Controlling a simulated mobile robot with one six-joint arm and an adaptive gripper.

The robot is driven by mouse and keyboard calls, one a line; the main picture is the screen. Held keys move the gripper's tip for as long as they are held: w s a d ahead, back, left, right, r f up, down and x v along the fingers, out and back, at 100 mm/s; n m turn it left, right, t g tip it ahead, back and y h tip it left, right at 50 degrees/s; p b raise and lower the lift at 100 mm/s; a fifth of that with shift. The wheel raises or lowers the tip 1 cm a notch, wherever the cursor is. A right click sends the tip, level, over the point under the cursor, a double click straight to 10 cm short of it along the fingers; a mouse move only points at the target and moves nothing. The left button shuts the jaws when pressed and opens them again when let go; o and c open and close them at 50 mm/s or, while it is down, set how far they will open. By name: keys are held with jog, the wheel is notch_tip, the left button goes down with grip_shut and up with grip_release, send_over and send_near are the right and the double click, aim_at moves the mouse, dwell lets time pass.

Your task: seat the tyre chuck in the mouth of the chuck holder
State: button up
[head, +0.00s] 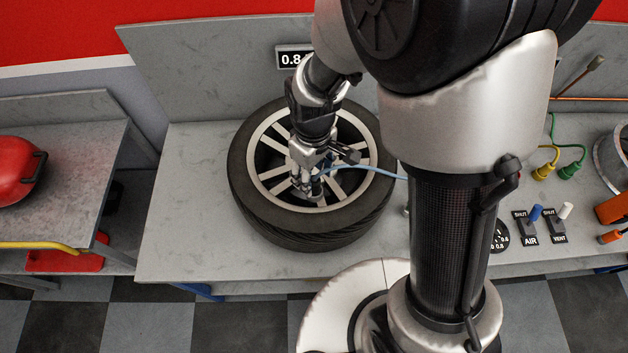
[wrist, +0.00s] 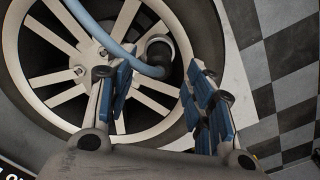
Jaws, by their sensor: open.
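In the head view my gripper (head: 308,184) points down over the wheel (head: 312,240) lying on the bench. The wrist view shows its two blue-padded fingers (wrist: 158,72) apart, one on each side. The tyre chuck (wrist: 160,46) looks like the dark, round-ended piece on the light blue hose (wrist: 108,42); it shows between and beyond the fingers, over the wheel's rim. I cannot tell whether a finger touches it. In the head view the chuck is mostly hidden by my gripper. I cannot make out the chuck holder; my arm covers part of the bench.
The hose (head: 372,170) runs right from the wheel and passes behind my arm. A gauge (head: 500,236) and AIR and VENT switches (head: 543,222) are on the bench at right. A red tank (head: 16,172) stands on the left table. Bare bench lies left of the wheel.

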aim_at(314, 180)
notch_tip(314, 180, down, 4)
jog(key=shift+d+r, duration=0.1)
jog(key=shift+r, duration=0.1)
grip_shut()
dwell(0.5)
jog(key=shift+r, duration=0.15)
